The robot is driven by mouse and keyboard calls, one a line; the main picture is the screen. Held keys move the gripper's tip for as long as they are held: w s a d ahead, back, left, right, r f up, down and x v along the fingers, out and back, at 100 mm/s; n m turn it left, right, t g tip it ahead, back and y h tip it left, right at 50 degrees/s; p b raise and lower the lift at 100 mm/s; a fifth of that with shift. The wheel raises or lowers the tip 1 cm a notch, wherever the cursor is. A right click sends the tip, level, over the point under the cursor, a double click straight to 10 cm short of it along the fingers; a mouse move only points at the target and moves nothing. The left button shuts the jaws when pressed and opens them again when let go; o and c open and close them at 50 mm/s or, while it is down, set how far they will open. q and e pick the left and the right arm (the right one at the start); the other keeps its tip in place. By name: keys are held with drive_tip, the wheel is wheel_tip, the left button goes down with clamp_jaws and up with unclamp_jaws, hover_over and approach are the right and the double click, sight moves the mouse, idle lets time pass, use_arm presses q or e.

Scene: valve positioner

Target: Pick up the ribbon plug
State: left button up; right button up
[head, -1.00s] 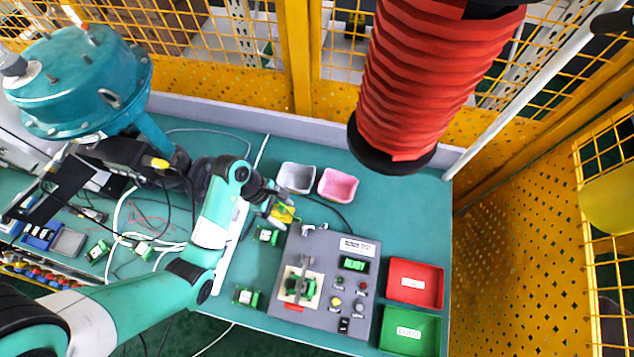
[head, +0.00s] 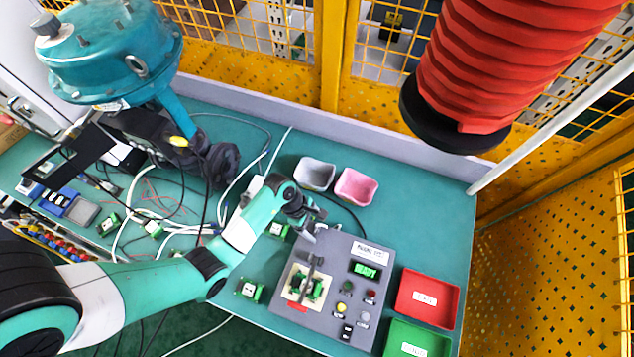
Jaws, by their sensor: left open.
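My left gripper (head: 313,219) is open above the upper left corner of the grey test box (head: 335,316). The gripper looks small and dark from here, and no object shows between its fingers. I cannot pick out the ribbon plug for sure. It may be hidden by the gripper or too small to tell. The box has a pale square nest with a green board (head: 304,287) under a grey lever clamp. It also has a green display (head: 365,270) and several buttons. My right gripper is not in view.
Grey (head: 315,173) and pink (head: 356,186) bins stand behind the box. Red (head: 428,298) and green (head: 417,340) trays lie to its right. Small green boards (head: 250,289) lie to its left. Loose cables and a large teal valve actuator (head: 110,55) occupy the left side.

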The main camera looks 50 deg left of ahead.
use_arm(q)
drive_tip(key=shift+c, duration=0.3)
clamp_jaws()
drive_tip(key=shift+r, duration=0.15)
drive_tip(key=shift+r, duration=0.25)
drive_tip(key=r+p, duration=0.1)
drive_tip(key=r, duration=0.1)
drive_tip(key=s+r+p, duration=0.1)
drive_tip(key=r, duration=0.1)
drive_tip(key=shift+r, duration=0.1)
drive_tip(key=s+r+p, duration=0.2)
drive_tip(key=s+r, duration=0.2)
drive_tip(key=s, duration=0.2)
drive_tip(key=s+d+r+p, duration=0.1)
drive_tip(key=s+r+p, duration=0.1)
drive_tip(key=s+r, duration=0.2)
drive_tip(key=s, duration=0.3)
drive_tip(key=shift+d, duration=0.25)
